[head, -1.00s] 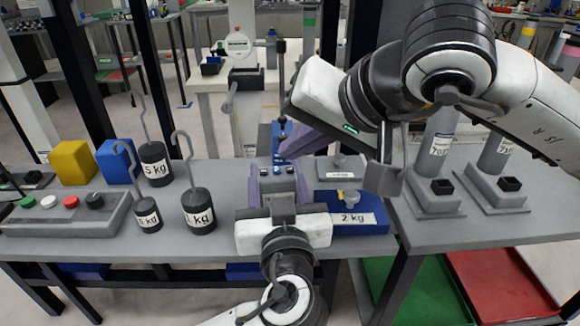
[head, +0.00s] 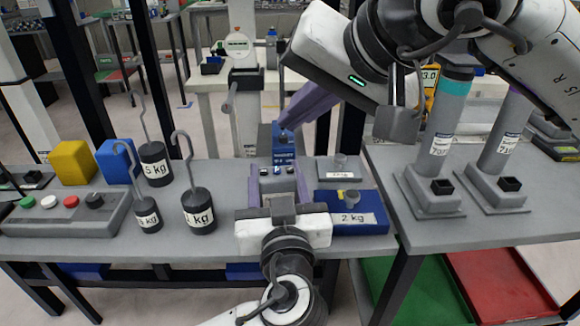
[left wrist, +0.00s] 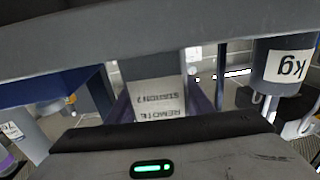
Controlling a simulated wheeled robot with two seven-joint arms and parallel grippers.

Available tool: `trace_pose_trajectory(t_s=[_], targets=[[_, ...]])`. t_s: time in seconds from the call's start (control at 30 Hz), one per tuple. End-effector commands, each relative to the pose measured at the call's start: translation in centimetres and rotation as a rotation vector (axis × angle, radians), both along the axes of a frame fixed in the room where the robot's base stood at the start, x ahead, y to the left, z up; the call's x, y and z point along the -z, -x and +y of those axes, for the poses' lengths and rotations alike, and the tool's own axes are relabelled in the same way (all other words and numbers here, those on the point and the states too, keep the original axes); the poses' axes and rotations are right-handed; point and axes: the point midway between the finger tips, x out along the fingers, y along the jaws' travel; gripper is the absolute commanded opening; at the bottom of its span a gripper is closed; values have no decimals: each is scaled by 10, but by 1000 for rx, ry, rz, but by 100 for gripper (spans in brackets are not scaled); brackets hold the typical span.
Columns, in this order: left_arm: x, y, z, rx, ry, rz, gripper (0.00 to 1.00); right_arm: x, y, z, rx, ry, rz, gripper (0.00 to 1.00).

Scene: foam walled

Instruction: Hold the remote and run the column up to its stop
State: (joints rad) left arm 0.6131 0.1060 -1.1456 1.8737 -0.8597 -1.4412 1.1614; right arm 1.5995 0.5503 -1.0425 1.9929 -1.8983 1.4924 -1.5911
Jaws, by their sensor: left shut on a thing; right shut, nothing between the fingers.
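My left gripper (head: 279,186), the lower one, is shut on the grey remote (head: 279,182), its purple fingers on either side of it. Small light buttons show on its far end. In the left wrist view the remote (left wrist: 158,100) shows a pale face with upside-down "REMOTE STATION" lettering between the fingers. My right gripper (head: 284,125) is shut and empty, its purple fingertips just above a blue labelled block (head: 283,148) beyond the remote. I cannot tell whether they touch it. A pale upright column (head: 245,110) stands behind the bench; I cannot tell whether it is the task's column.
Hooked weights (head: 199,212) stand left of my left gripper, beside a button box (head: 65,213). A blue 2 kg block (head: 372,222) lies to its right. Grey cylinders on stands (head: 439,135) occupy the right bench. Yellow (head: 73,163) and blue blocks stand at the back left.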

Motion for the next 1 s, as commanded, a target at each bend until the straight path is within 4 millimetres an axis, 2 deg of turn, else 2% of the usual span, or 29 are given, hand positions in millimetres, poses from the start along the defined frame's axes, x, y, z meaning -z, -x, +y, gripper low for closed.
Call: trace_pose_trajectory(t_s=[0.2,0.23,0.37,0.7,1.0], targets=[[0,0,0,0,0,0,21,0,0,0,0,0,0,0],[0,0,0,0,0,0,48,0,0,0,0,0,0,0],[0,0,0,0,0,0,68,0,0,0,0,0,0,0],[0,4,-1,1,0,1,68,0,0,0,0,0,0,0],[1,51,-5,2,3,4,68,0,0,0,0,0,0,0]])
